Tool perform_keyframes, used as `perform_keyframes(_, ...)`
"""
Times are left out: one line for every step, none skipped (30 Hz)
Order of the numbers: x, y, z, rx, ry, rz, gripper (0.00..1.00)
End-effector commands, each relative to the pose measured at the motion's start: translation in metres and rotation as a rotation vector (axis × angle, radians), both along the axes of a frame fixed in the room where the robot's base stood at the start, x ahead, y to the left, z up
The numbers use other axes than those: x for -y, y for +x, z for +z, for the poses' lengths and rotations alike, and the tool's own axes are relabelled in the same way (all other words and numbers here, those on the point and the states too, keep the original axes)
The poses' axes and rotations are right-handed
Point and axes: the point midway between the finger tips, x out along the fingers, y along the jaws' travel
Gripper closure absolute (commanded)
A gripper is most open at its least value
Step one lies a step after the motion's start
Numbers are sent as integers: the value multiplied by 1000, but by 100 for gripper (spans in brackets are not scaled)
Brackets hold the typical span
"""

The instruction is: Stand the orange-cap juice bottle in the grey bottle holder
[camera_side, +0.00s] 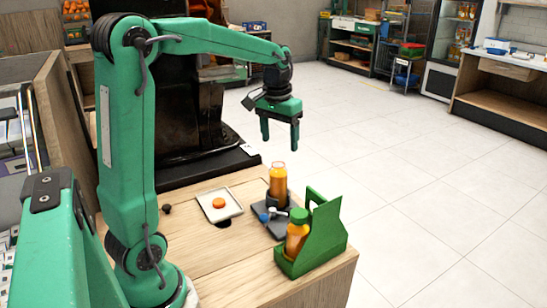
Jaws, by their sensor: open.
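A bottle of orange juice (278,181) stands upright with its lower end in the dark cup of the grey bottle holder (285,230), near the table's far right edge. Its top is pale orange, and I cannot tell whether a cap is on it. A small round orange piece, perhaps a cap (218,203), lies on a white square tray (234,208) to the left. My gripper (280,136) is open and empty, fingers pointing down, above the bottle and apart from it.
A green carrier (322,238) with a tall handle stands at the table's front right corner, holding a green-capped juice bottle (297,236). A blue-ended item (264,217) lies by the holder. A black machine (185,110) stands behind. The wooden top (220,262) is clear in front.

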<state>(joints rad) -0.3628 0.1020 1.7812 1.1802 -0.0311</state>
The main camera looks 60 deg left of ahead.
Motion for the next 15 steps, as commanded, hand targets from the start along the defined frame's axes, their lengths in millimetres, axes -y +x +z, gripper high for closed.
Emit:
perform_keyframes(11, -7, 6, 21, 8, -21, 28)
perform_keyframes(17, -11, 9, 32, 12, -33, 28)
perform_keyframes(25, -17, 12, 47, 17, -48, 28)
perform_keyframes(31, -21, 14, 59, 21, -60, 28)
perform_keyframes(36, -25, 17, 70, 24, -72, 28)
perform_keyframes(44, -31, 19, 86, 30, -86, 28)
perform_keyframes(49, -36, 21, 98, 33, -99, 28)
perform_keyframes(54, -41, 22, 110, 36, -111, 28)
perform_keyframes(61, -47, 24, 126, 41, -126, 28)
perform_keyframes(66, -52, 25, 139, 44, -138, 28)
perform_keyframes(71, -57, 25, 149, 47, -149, 28)
perform_keyframes(78, -64, 26, 165, 51, -164, 28)
perform_keyframes(82, -69, 27, 178, 54, -177, 28)
perform_keyframes(87, -74, 27, 189, 56, -187, 28)
perform_keyframes(93, -81, 27, 206, 59, -203, 28)
